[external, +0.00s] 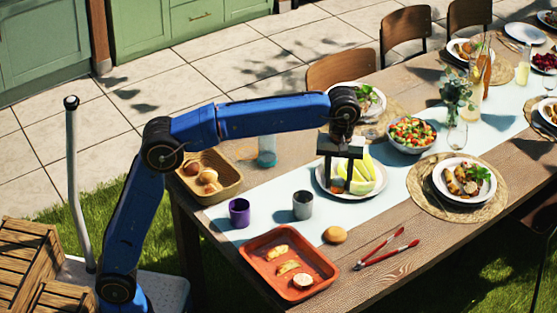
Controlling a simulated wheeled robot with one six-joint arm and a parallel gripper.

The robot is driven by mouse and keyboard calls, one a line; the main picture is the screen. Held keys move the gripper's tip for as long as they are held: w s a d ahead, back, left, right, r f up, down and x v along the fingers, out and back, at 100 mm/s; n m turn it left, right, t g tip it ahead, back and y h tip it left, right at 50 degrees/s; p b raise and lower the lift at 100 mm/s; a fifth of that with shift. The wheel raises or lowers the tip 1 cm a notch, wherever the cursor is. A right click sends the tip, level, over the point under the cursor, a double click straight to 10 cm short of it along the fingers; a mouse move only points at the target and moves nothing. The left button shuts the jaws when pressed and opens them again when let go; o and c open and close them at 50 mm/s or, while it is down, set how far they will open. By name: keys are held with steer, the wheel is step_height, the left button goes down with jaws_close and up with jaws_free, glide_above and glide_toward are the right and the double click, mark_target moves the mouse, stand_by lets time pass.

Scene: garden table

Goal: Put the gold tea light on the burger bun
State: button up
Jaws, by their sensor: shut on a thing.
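A round golden-brown burger bun (335,235) sits on the table near its front edge, left of the red tongs. My gripper (340,178) points down over the white plate of pale melon slices (368,172), behind the bun. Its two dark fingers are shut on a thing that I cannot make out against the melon. I cannot pick out the gold tea light anywhere in this view.
A purple cup (239,212) and a grey cup (302,205) stand left of the bun. A red tray (262,244) with bread pieces and red tongs (388,250) lie near it. A bread basket (232,182), salad bowl (412,147) and set plates stand around.

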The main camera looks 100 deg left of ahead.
mark_target(339, 194)
steer(key=shift+w+d, duration=0.3)
steer(key=shift+d, duration=0.3)
step_height(339, 194, down, 4)
steer(key=shift+a+f, duration=0.1)
steer(key=shift+f, duration=5.4)
steer(key=shift+f, duration=0.15)
steer(key=o, duration=1)
steer(key=shift+o, duration=0.2)
